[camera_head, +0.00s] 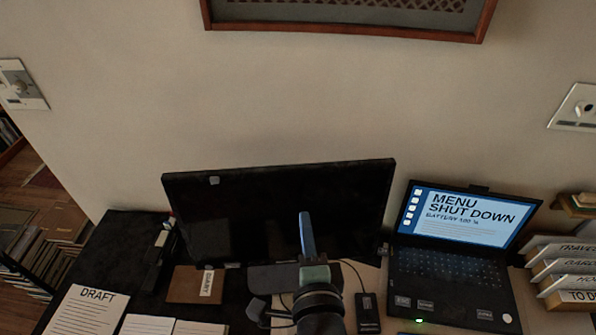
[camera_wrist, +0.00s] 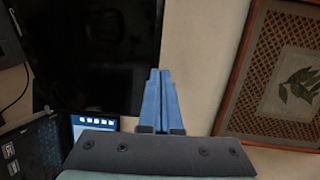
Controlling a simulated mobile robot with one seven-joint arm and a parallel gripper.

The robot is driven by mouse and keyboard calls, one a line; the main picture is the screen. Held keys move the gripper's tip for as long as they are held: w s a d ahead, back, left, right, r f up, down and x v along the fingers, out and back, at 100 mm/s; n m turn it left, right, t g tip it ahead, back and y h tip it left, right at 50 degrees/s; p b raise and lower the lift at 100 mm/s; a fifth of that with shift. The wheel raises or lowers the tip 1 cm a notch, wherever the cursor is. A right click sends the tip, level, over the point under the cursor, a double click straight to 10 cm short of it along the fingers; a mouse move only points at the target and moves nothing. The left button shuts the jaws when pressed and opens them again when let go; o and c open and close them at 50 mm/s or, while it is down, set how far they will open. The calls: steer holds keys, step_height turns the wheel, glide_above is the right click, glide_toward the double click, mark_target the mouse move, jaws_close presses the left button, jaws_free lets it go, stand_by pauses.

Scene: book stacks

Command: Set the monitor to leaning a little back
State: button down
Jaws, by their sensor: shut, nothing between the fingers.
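The monitor (camera_head: 260,210) is a wide black screen on a dark stand, at the back of the desk against the wall. Its screen is dark; its exact tilt is hard to judge from above. In the wrist view the monitor (camera_wrist: 100,50) fills the upper left, turned on its side. My gripper (camera_head: 306,216) is shut and empty, its blue fingers pointing up in front of the right half of the screen. In the wrist view the blue fingers (camera_wrist: 161,80) lie together beside the monitor's edge. I cannot tell whether they touch it.
An open laptop (camera_head: 455,255) stands right of the monitor, and paper trays (camera_head: 565,270) are at the far right. A brown notebook (camera_head: 190,284), a DRAFT sheet (camera_head: 85,312) and a small black device with a cable (camera_head: 367,312) lie in front. A framed picture (camera_head: 350,18) hangs above.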

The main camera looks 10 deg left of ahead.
mark_target(297, 171)
steer(key=p+x, duration=0.2)
steer(key=x, duration=1.1)
steer(key=shift+p, duration=0.35)
steer(key=shift+w, duration=0.1)
steer(key=shift+w+a+r, duration=0.1)
steer(key=shift+w+a, duration=0.05)
steer(key=shift+w, duration=0.45)
